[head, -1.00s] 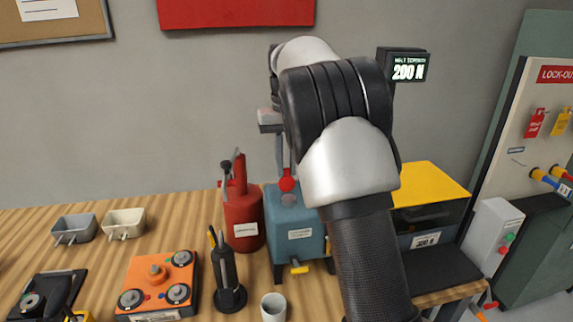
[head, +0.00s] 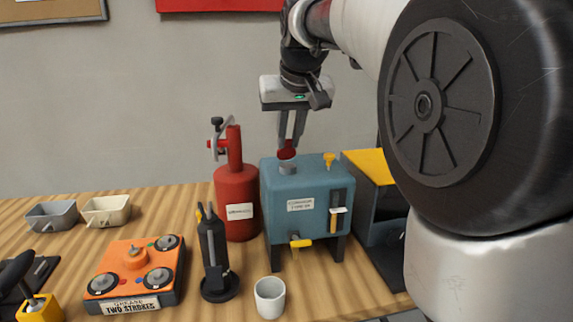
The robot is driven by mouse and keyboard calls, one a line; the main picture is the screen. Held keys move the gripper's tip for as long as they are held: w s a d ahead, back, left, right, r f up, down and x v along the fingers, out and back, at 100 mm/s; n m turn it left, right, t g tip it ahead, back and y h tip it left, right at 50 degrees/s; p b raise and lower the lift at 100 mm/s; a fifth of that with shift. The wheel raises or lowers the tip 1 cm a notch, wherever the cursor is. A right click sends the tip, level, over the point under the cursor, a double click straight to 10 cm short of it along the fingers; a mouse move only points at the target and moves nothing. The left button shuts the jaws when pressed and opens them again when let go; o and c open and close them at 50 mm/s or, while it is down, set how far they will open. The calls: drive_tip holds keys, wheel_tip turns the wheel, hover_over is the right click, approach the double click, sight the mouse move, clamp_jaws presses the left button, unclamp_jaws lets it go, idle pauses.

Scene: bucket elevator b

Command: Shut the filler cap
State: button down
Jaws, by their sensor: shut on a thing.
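The blue tank (head: 301,198) stands on short dark legs on the wooden bench. A short grey filler neck (head: 288,168) rises from its top left. The red filler cap (head: 287,149) stands up above the neck, tilted open. My gripper (head: 288,145) comes down from above, its fingers closed on the red cap. How the fingers sit around the cap is too small to tell.
A red cylinder with a lever (head: 237,195) stands close on the left of the tank. A yellow-topped box (head: 372,168) is to the right. A white cup (head: 269,297) and a dark hand pump (head: 213,250) stand in front.

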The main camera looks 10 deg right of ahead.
sight(293, 184)
drive_tip(key=s+f+t+b, duration=0.2)
drive_tip(key=t+b, duration=0.1)
drive_tip(key=b, duration=0.1)
drive_tip(key=shift+b, duration=0.35)
drive_tip(key=t, duration=0.1)
drive_tip(key=s+f+t+b, duration=0.1)
drive_tip(key=shift+s+t, duration=0.15)
drive_tip(key=shift+t, duration=0.15)
drive_tip(key=f+t, duration=0.1)
drive_tip(key=s+f+t, duration=0.1)
drive_tip(key=t, duration=0.1)
drive_tip(key=shift+d, duration=0.1)
drive_tip(key=shift+s+f+t, duration=0.1)
drive_tip(key=shift+f+t, duration=0.45)
drive_tip(key=shift+t, duration=0.45)
drive_tip(key=shift+s+f+t, duration=0.1)
drive_tip(key=shift+f+t, duration=0.45)
drive_tip(key=shift+t, duration=0.45)
drive_tip(key=c, duration=1.7)
unclamp_jaws()
drive_tip(key=shift+w, duration=0.1)
